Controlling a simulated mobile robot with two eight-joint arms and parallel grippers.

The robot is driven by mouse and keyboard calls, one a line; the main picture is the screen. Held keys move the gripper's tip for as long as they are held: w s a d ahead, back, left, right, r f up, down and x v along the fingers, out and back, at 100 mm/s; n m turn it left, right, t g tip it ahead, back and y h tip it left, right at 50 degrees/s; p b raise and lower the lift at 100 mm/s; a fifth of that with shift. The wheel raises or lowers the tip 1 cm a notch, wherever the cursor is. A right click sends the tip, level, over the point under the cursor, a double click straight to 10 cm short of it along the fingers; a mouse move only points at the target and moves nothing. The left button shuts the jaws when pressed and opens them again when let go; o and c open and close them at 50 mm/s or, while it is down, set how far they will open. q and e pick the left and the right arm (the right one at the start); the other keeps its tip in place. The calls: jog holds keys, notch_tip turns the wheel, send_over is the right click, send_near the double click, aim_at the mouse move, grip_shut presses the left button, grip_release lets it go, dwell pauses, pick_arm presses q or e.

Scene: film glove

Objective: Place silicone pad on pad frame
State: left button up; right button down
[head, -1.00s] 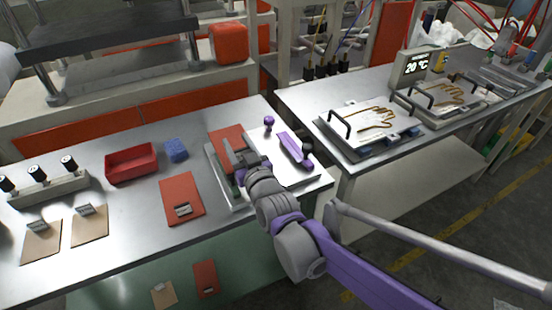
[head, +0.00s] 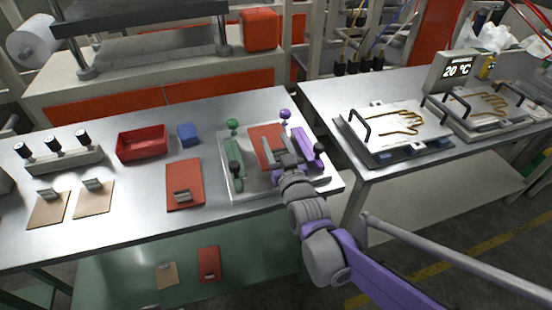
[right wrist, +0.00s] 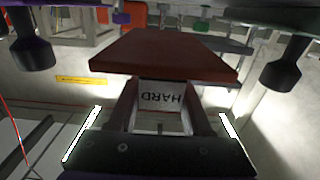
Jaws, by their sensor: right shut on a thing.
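A red-orange silicone pad (head: 262,133) is in my right gripper (head: 286,164), which is shut on its small tab marked HARD (right wrist: 162,97). The pad also shows flat in the right wrist view (right wrist: 165,52), beyond the fingers. In the head view the pad lies over the pad frame (head: 250,191), a pale plate with a green bar (head: 234,158) at left and a purple bar (head: 301,143) at right. The pad appears between the two bars. I cannot tell whether it touches the plate. My gripper hides its near edge. My left gripper is not in view.
Left of the frame lie another red pad (head: 185,172) with a metal tab, a blue block (head: 188,134) and a red bin (head: 142,146). Two beige pads (head: 48,212) lie further left. A plate with a glove outline (head: 398,122) stands on the right table.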

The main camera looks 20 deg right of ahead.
jog(key=shift+f+b, duration=0.6)
jog(key=shift+f, duration=1.8)
jog(key=shift+f, duration=0.15)
jog(key=shift+c, duration=1.7)
grip_release()
